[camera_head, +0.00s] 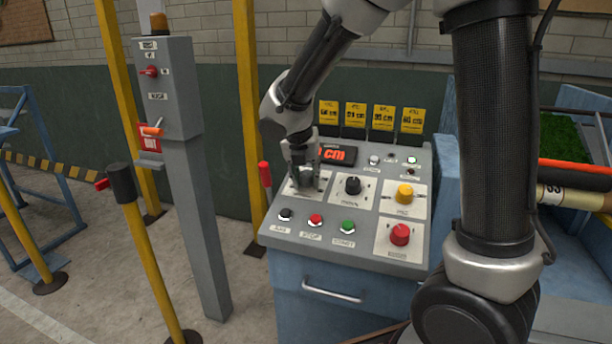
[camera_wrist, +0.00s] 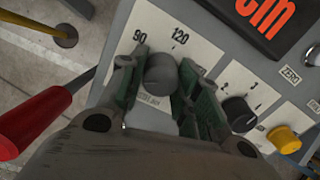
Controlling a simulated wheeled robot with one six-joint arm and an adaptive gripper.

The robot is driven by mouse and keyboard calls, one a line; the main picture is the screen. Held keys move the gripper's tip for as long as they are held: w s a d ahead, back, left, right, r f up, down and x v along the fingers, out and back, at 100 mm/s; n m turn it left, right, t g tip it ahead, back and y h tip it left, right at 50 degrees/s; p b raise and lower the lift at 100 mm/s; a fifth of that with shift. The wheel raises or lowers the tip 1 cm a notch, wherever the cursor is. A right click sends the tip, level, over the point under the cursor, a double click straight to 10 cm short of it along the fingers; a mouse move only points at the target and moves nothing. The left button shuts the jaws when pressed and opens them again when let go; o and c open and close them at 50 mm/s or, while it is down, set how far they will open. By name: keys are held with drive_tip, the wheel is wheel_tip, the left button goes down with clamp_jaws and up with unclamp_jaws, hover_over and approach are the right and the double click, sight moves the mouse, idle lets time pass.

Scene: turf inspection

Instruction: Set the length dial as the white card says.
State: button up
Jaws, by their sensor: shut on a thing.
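My gripper (camera_head: 306,181) reaches down onto the left dial of the sloped control panel (camera_head: 270,232). In the wrist view, my gripper (camera_wrist: 158,70) has its green-lined fingers shut on the grey length dial (camera_wrist: 160,76), one on each side. The dial's white plate (camera_wrist: 207,48) shows 90 at upper left and 120 at upper right. The dial's pointer cannot be made out. A black display (camera_head: 338,154) above the dial shows red "cm", and its digits are hidden behind my arm. I cannot make out a white card with readable writing.
Right of the dial are a black knob (camera_head: 352,186) and a yellow knob (camera_head: 404,192); a red knob (camera_head: 400,234) sits lower. Several push buttons (camera_head: 316,219) line the front. A red-handled lever (camera_head: 265,176) stands close on the left. Yellow tags (camera_head: 384,119) stand behind.

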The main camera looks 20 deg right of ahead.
drive_tip(key=shift+m, duration=0.3)
drive_tip(key=m, duration=0.5)
drive_tip(key=shift+a, duration=0.1)
drive_tip(key=m, duration=0.6)
drive_tip(key=shift+w, duration=0.15)
drive_tip(key=shift+m+g, duration=0.3)
drive_tip(key=o, duration=1)
drive_tip(key=shift+r, duration=0.1)
